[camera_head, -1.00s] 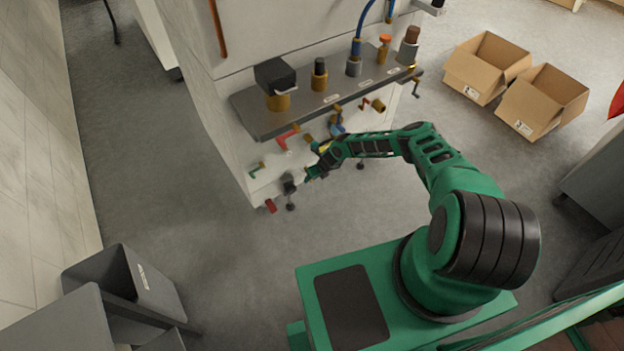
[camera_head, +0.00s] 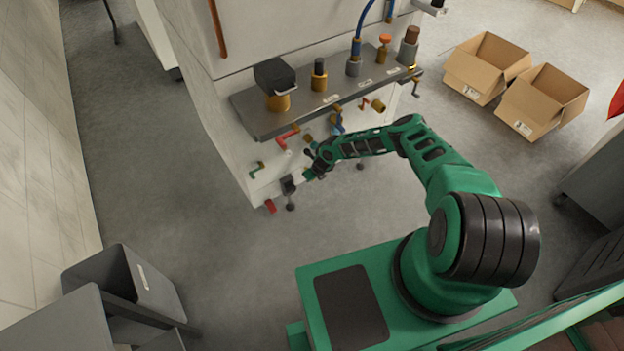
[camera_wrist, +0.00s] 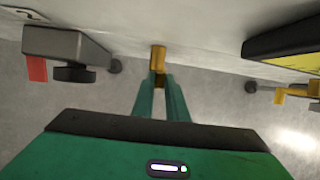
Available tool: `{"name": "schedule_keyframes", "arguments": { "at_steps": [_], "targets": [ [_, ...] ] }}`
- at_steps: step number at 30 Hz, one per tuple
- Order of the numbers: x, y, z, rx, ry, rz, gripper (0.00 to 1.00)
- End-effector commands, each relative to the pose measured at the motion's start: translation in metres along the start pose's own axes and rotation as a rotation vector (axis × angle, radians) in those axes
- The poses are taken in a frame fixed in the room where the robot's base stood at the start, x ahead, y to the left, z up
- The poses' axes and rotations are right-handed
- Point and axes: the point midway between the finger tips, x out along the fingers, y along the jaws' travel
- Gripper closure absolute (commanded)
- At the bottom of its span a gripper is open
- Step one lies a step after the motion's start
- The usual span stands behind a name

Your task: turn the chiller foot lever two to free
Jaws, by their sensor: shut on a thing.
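My gripper (camera_wrist: 159,84) is in the lower middle of the wrist view. Its two green fingers are closed on a brass-coloured lever (camera_wrist: 158,59) at the machine's low edge. Only the lever's outer part shows; the rest is hidden by the fingers. No label for lever two is readable, so I cannot tell its number from the pictures. In the head view my gripper (camera_head: 311,172) is low against the white machine (camera_head: 235,150), right of a dark grey box, and the held lever is hidden there.
The grey box (camera_wrist: 66,45) with a red tab (camera_wrist: 37,68) is left of my gripper in the wrist view. A black-and-yellow part (camera_wrist: 290,48) and another brass lever (camera_wrist: 285,95) are at right. A grey shelf (camera_head: 320,115) overhangs above. Open floor lies in front.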

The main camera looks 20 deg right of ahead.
Motion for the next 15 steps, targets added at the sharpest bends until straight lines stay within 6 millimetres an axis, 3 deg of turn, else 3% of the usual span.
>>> {"name": "schedule_keyframes", "arguments": {
  "at_steps": [15],
  "targets": [
    [-0.005,-0.008,0.003,-0.179,-0.001,-0.424,1.00]
  ]
}}
